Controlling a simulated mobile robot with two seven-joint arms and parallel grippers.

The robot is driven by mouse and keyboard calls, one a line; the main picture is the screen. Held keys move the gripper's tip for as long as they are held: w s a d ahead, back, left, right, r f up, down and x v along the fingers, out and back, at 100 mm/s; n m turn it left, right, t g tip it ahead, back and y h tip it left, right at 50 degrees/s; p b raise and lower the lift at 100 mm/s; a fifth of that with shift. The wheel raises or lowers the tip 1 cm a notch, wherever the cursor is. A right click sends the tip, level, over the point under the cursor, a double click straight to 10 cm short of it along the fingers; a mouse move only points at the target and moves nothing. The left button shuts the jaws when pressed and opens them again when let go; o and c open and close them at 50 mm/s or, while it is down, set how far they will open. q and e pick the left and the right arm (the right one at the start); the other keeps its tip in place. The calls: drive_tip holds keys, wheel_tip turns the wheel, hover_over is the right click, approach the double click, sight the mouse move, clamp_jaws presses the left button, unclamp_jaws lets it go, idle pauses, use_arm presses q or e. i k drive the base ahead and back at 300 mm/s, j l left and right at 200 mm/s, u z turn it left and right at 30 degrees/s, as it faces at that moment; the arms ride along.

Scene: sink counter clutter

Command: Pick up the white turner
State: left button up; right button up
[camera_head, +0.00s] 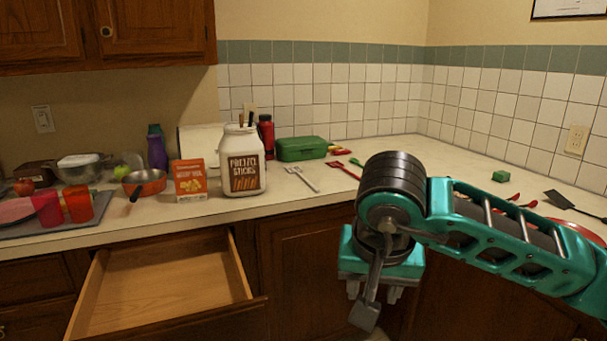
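The white turner (302,179) lies flat on the counter, just right of the pretzel jar and in front of the green box. Its slotted end points to the back left and its handle runs toward the counter's front edge. My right gripper (374,293) hangs pointing down, lower in the picture and to the right of the turner, apart from it. A dark bracket in front hides the space between its fingers, so its opening is unclear. My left gripper is not in view.
A white pretzel jar (243,163), an orange box (189,181) and a pan (145,183) stand left of the turner. A green box (301,149) and red utensils (342,170) lie nearby. A drawer (165,287) stands open below. A black turner (574,204) lies far right.

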sight(315, 188)
drive_tip(key=i+l+u, duration=0.2)
drive_tip(key=i+l, duration=0.6)
drive_tip(key=i+l+u, duration=0.35)
drive_tip(key=i+l, duration=0.4)
drive_tip(key=i+l+u, duration=0.15)
drive_tip(key=i+u, duration=0.15)
drive_tip(key=i+l+u, duration=0.25)
drive_tip(key=i, duration=0.3)
